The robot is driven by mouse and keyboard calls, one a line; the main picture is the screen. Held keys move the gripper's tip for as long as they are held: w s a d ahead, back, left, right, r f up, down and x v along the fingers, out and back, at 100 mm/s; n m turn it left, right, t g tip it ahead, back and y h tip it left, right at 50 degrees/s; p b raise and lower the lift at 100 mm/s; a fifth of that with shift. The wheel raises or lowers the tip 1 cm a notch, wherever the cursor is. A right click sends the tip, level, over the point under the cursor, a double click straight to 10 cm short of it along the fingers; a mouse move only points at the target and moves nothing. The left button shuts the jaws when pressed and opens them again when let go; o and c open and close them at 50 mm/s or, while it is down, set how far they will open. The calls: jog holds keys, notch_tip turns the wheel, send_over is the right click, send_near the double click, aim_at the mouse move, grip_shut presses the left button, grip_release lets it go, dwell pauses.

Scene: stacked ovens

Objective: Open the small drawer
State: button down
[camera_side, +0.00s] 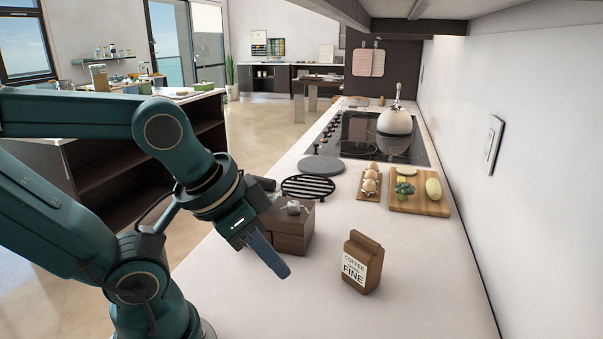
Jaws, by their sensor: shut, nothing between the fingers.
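A small dark brown wooden drawer box (296,229) stands on the white counter near the middle of the view. A small light grey object lies on its top. My gripper (283,271) is shut and empty, its blue fingers pointing down and to the right. It is in front of the box in this view and covers its left part. I cannot tell whether the fingers touch the box. The drawer's handle is not visible, and I cannot tell how far the drawer is open.
A brown coffee bag (362,262) stands to the right of my gripper. Behind the box are a black wire rack (308,187), an egg tray (369,186) and a cutting board (420,204) with food. A kettle (395,121) sits on the cooktop. The front counter is clear.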

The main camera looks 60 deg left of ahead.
jog(key=c, duration=0.6)
grip_release()
jog(key=shift+s+a, duration=0.1)
jog(key=shift+c, duration=0.2)
jog(key=w+a+n+g+y, duration=0.4)
jog(key=w+a+n+y, duration=0.15)
jog(key=a, duration=0.55)
jog(key=a+f+g, duration=0.1)
jog(key=a+f, duration=0.1)
jog(key=a, duration=0.1)
jog(key=w+a+f+g, duration=0.1)
jog(key=a+f+g, duration=0.1)
jog(key=a+f, duration=0.1)
jog(key=w+a+f+n+g, duration=0.1)
jog(key=a+f+g, duration=0.1)
jog(key=a+f, duration=0.1)
jog(key=shift+f, duration=0.1)
jog(key=shift+s+a+f, duration=0.3)
jog(key=shift+f, duration=0.3)
jog(key=shift+x, duration=2.2)
